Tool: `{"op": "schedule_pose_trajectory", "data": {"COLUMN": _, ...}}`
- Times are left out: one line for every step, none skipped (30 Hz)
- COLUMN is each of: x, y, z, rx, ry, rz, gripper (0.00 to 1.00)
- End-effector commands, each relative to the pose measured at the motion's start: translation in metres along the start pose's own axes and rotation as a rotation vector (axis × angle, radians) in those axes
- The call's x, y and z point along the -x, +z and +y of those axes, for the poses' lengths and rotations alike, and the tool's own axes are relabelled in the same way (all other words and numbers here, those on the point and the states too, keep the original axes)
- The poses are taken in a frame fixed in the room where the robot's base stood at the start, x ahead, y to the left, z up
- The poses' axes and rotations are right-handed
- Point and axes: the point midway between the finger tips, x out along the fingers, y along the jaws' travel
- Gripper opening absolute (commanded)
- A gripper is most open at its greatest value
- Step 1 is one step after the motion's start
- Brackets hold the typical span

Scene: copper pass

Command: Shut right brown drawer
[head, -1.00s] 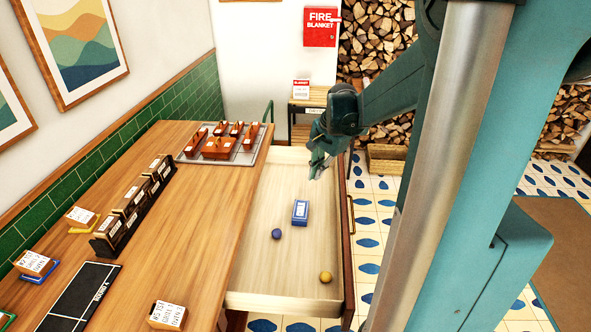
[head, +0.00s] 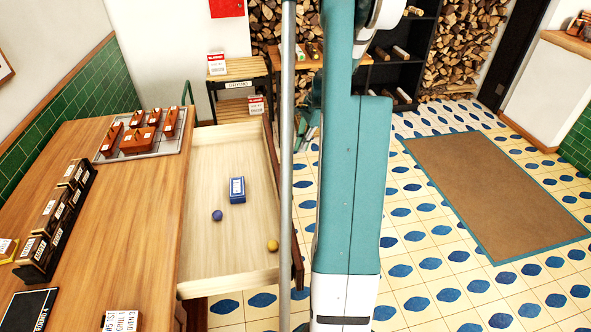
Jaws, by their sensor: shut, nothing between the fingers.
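The brown drawer (head: 206,262) is pulled well out from the right side of the wooden table (head: 135,215). Its pale inside holds a blue box (head: 237,190), a purple ball (head: 217,216) and a yellow ball (head: 272,245). Its brown front panel (head: 271,158) faces right and is partly covered by a thin grey upright of mine. My gripper (head: 305,138) is shut and empty. It is just right of the drawer front, outside the drawer, and largely hidden behind my own body parts. I cannot tell whether it touches the front.
A tray of brown wooden pieces (head: 140,151) and a dark rack of boxes (head: 45,240) are on the table. A small shelf stand (head: 230,70) is behind the drawer. Patterned tile floor (head: 440,205) is open to the right, with a brown mat (head: 500,190).

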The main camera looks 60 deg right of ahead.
Motion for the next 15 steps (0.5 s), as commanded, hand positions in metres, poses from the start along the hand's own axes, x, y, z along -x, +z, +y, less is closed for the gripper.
{"op": "schedule_pose_trajectory", "data": {"x": -0.002, "y": -0.013, "z": -0.001, "rx": -0.028, "ry": 0.002, "rz": -0.005, "gripper": 0.0}}
{"op": "schedule_pose_trajectory", "data": {"x": -0.004, "y": -0.019, "z": -0.001, "rx": -0.044, "ry": 0.004, "rz": -0.008, "gripper": 0.0}}
{"op": "schedule_pose_trajectory", "data": {"x": -0.006, "y": -0.026, "z": -0.001, "rx": -0.061, "ry": 0.007, "rz": -0.012, "gripper": 0.0}}
{"op": "schedule_pose_trajectory", "data": {"x": -0.007, "y": -0.031, "z": -0.001, "rx": -0.072, "ry": 0.009, "rz": -0.014, "gripper": 0.0}}
{"op": "schedule_pose_trajectory", "data": {"x": -0.008, "y": -0.035, "z": -0.001, "rx": -0.083, "ry": 0.01, "rz": -0.016, "gripper": 0.0}}
{"op": "schedule_pose_trajectory", "data": {"x": -0.009, "y": -0.04, "z": -0.001, "rx": -0.095, "ry": 0.011, "rz": -0.018, "gripper": 0.0}}
{"op": "schedule_pose_trajectory", "data": {"x": -0.01, "y": -0.043, "z": -0.001, "rx": -0.102, "ry": 0.012, "rz": -0.02, "gripper": 0.0}}
{"op": "schedule_pose_trajectory", "data": {"x": -0.011, "y": -0.044, "z": -0.001, "rx": -0.106, "ry": 0.013, "rz": -0.021, "gripper": 0.0}}
{"op": "schedule_pose_trajectory", "data": {"x": -0.012, "y": -0.046, "z": -0.001, "rx": -0.111, "ry": 0.013, "rz": -0.022, "gripper": 0.0}}
{"op": "schedule_pose_trajectory", "data": {"x": -0.012, "y": -0.047, "z": -0.001, "rx": -0.114, "ry": 0.014, "rz": -0.023, "gripper": 0.0}}
{"op": "schedule_pose_trajectory", "data": {"x": -0.012, "y": -0.048, "z": -0.001, "rx": -0.116, "ry": 0.014, "rz": -0.023, "gripper": 0.0}}
{"op": "schedule_pose_trajectory", "data": {"x": -0.013, "y": -0.048, "z": -0.001, "rx": -0.117, "ry": 0.014, "rz": -0.023, "gripper": 0.0}}
{"op": "schedule_pose_trajectory", "data": {"x": -0.013, "y": -0.048, "z": -0.001, "rx": -0.117, "ry": 0.014, "rz": -0.023, "gripper": 0.0}}
{"op": "schedule_pose_trajectory", "data": {"x": -0.013, "y": -0.048, "z": -0.001, "rx": -0.117, "ry": 0.014, "rz": -0.023, "gripper": 0.0}}
{"op": "schedule_pose_trajectory", "data": {"x": -0.013, "y": -0.048, "z": -0.001, "rx": -0.117, "ry": 0.014, "rz": -0.023, "gripper": 0.0}}
